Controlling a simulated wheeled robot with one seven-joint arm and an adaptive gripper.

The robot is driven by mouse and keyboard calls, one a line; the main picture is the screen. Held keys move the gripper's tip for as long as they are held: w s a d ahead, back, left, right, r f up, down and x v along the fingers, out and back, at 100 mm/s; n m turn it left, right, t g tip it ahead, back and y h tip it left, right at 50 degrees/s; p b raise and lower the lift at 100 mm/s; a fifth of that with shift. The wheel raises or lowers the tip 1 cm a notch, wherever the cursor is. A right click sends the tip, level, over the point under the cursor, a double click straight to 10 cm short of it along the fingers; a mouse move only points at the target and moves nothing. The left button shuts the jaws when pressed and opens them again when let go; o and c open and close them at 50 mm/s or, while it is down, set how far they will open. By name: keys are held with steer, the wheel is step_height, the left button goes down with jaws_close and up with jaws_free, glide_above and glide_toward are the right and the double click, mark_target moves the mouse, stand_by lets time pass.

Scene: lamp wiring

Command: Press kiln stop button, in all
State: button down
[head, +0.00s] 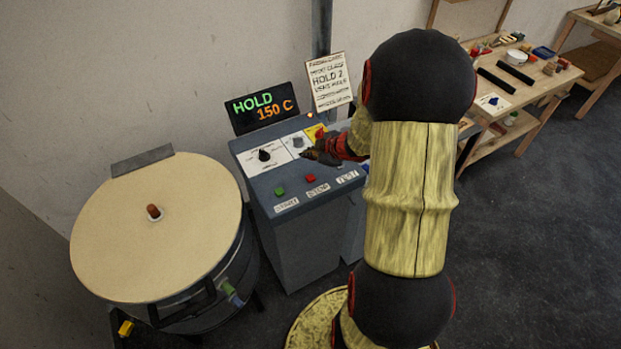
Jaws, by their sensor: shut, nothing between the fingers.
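The kiln's control panel (262,200) is a grey cabinet with a sloped top. A red button (310,179) and a green button (280,191) sit on its front part, each with a white label below that is too small to read surely. My gripper (310,154) is shut and empty, over the panel's upper middle, behind the red button in the picture. I cannot tell whether it touches the panel. The display (263,107) reads HOLD 150 C. The round kiln (160,240) with its pale lid stands to the left.
A black knob (264,155) on a white plate is left of my gripper. A notice (328,81) with HOLD 2 on it hangs behind the panel. A wooden workbench (535,88) with tools stands at the right. The dark floor (540,250) at right is clear.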

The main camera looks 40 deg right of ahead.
steer(key=b, duration=0.7)
glide_above(309, 179)
step_height(309, 179, down, 7)
steer(key=shift+f, duration=0.1)
steer(key=shift+f+b, duration=0.5)
steer(key=shift+f, duration=0.05)
steer(key=shift+f, duration=0.1)
stand_by(0.5)
steer(key=shift+f, duration=0.3)
steer(key=shift+f+b, duration=0.35)
steer(key=shift+f, duration=0.2)
stand_by(0.7)
stand_by(0.4)
steer(key=shift+r+p, duration=0.95)
steer(key=shift+p, duration=0.15)
